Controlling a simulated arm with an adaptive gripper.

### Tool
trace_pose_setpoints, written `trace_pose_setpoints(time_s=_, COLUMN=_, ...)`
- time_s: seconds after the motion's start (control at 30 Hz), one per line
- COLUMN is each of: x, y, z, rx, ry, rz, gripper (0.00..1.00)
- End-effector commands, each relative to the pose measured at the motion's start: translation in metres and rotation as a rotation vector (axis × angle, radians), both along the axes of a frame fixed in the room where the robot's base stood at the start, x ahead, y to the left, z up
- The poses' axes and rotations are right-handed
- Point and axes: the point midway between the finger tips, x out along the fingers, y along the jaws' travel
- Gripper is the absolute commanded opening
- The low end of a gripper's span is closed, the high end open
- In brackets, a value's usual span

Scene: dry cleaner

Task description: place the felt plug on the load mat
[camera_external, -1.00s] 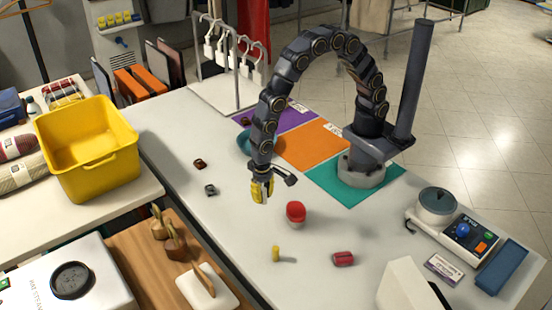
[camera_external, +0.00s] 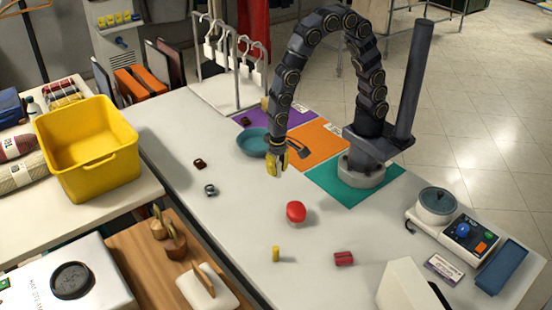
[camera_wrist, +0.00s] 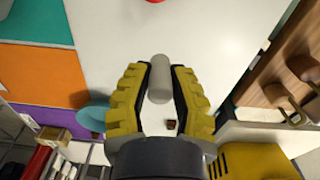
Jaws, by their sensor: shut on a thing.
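A pale grey cylinder, which looks like the felt plug (camera_wrist: 158,80), is held between the fingers in the wrist view. My gripper (camera_external: 277,174) has yellow fingers, also seen in the wrist view (camera_wrist: 159,95), and is shut on the plug above the white table, in front of the mats. Three mats lie side by side: purple (camera_external: 272,114), orange (camera_external: 318,135) and teal (camera_external: 335,183). I cannot read their labels, so I cannot tell which is the load mat. In the wrist view the orange mat (camera_wrist: 40,80) lies left of my gripper.
A teal bowl (camera_external: 252,143) stands by the purple mat, close to my gripper. A red-topped item (camera_external: 296,212), a yellow cylinder (camera_external: 276,254), a red block (camera_external: 343,258) and two small items (camera_external: 200,163) (camera_external: 210,190) are on the table. A yellow bin (camera_external: 90,150) stands left.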

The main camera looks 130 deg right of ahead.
Motion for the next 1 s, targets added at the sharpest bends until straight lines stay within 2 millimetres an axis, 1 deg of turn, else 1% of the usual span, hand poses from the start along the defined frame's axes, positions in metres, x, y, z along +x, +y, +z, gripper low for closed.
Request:
trace_pose_setpoints(time_s=0.03, x=-0.006, y=-0.019, z=0.000, rx=0.001, ry=0.001, rz=-0.051, gripper=0.05)
trace_pose_setpoints(time_s=0.17, x=-0.026, y=-0.068, z=0.001, rx=-0.001, ry=0.004, rz=-0.180, gripper=0.05)
trace_pose_setpoints(time_s=0.2, x=-0.034, y=-0.082, z=0.002, rx=-0.001, ry=0.004, rz=-0.219, gripper=0.05)
trace_pose_setpoints(time_s=0.3, x=-0.056, y=-0.115, z=0.002, rx=0.000, ry=0.005, rz=-0.319, gripper=0.05)
trace_pose_setpoints(time_s=0.37, x=-0.071, y=-0.133, z=0.003, rx=0.000, ry=0.006, rz=-0.378, gripper=0.05)
trace_pose_setpoints(time_s=0.4, x=-0.081, y=-0.144, z=0.003, rx=0.000, ry=0.006, rz=-0.417, gripper=0.05)
trace_pose_setpoints(time_s=0.47, x=-0.098, y=-0.160, z=0.003, rx=0.001, ry=0.007, rz=-0.475, gripper=0.05)
trace_pose_setpoints(time_s=0.5, x=-0.110, y=-0.170, z=0.003, rx=0.002, ry=0.007, rz=-0.514, gripper=0.05)
trace_pose_setpoints(time_s=0.57, x=-0.128, y=-0.183, z=0.003, rx=0.003, ry=0.008, rz=-0.571, gripper=0.05)
trace_pose_setpoints(time_s=0.6, x=-0.141, y=-0.191, z=0.003, rx=0.004, ry=0.007, rz=-0.611, gripper=0.05)
trace_pose_setpoints(time_s=0.73, x=-0.184, y=-0.212, z=0.004, rx=0.007, ry=0.005, rz=-0.736, gripper=0.05)
trace_pose_setpoints(time_s=0.9, x=-0.236, y=-0.228, z=0.005, rx=0.008, ry=-0.002, rz=-0.882, gripper=0.05)
trace_pose_setpoints(time_s=1.0, x=-0.260, y=-0.233, z=0.006, rx=0.008, ry=-0.007, rz=-0.948, gripper=0.05)
